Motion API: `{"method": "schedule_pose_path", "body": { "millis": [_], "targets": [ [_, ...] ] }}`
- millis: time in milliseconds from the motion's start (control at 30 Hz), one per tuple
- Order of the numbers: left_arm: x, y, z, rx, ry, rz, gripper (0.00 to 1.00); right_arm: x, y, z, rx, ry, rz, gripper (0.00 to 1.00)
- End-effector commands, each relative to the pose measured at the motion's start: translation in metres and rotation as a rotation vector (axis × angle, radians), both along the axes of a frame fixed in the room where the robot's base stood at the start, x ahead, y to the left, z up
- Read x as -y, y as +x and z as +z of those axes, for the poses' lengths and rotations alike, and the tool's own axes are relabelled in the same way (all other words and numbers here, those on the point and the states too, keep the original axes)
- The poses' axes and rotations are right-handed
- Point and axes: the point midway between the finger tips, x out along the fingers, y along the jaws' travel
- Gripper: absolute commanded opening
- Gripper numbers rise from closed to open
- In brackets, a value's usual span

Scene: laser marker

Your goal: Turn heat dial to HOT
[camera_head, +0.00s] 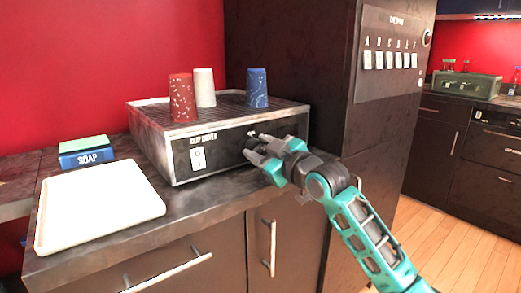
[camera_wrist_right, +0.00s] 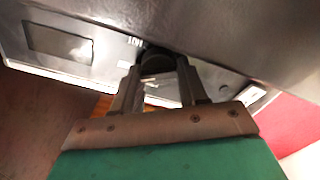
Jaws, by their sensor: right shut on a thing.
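The cup dryer (camera_head: 225,150) stands on the counter, with a label and a 0/1 switch (camera_head: 198,158) on its dark front. My right gripper (camera_head: 262,150) is at the right part of this front and hides most of the dial in the head view. In the right wrist view, the dark round heat dial (camera_wrist_right: 156,62) sits between the fingers of my right gripper (camera_wrist_right: 158,70), which are shut on it. A small HOT label (camera_wrist_right: 134,41) shows beside the dial. The dial's pointer direction cannot be made out. My left gripper is not in view.
A red cup (camera_head: 181,98), a white cup (camera_head: 204,88) and a blue cup (camera_head: 257,88) stand upside down on the dryer's rack. A white tray (camera_head: 97,205) and a soap box (camera_head: 86,157) lie to the left. A tall dark cabinet (camera_head: 320,75) rises at right.

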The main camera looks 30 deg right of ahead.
Motion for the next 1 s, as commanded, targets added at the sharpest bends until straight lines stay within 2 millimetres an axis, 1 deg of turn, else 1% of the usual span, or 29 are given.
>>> {"method": "schedule_pose_path", "body": {
  "millis": [33, 167, 333, 467, 667, 1000],
  "targets": [
    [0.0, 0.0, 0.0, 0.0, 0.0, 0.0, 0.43, 0.0, 0.0, 0.0, -0.001, 0.0, 0.0, 0.24],
    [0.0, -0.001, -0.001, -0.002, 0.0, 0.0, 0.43, 0.0, 0.0, 0.0, -0.001, 0.0, 0.0, 0.12],
    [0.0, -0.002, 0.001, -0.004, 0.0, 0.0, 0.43, 0.0, 0.0, 0.0, -0.003, 0.009, 0.001, 0.12],
    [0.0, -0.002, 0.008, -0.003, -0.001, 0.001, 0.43, 0.0, 0.0, 0.002, -0.007, 0.041, 0.0, 0.12],
    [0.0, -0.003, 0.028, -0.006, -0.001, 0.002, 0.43, 0.0, 0.0, 0.004, -0.017, 0.149, -0.001, 0.12],
    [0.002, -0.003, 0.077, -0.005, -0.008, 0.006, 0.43, 0.002, 0.0, 0.006, -0.042, 0.453, -0.002, 0.12]
  ]
}}
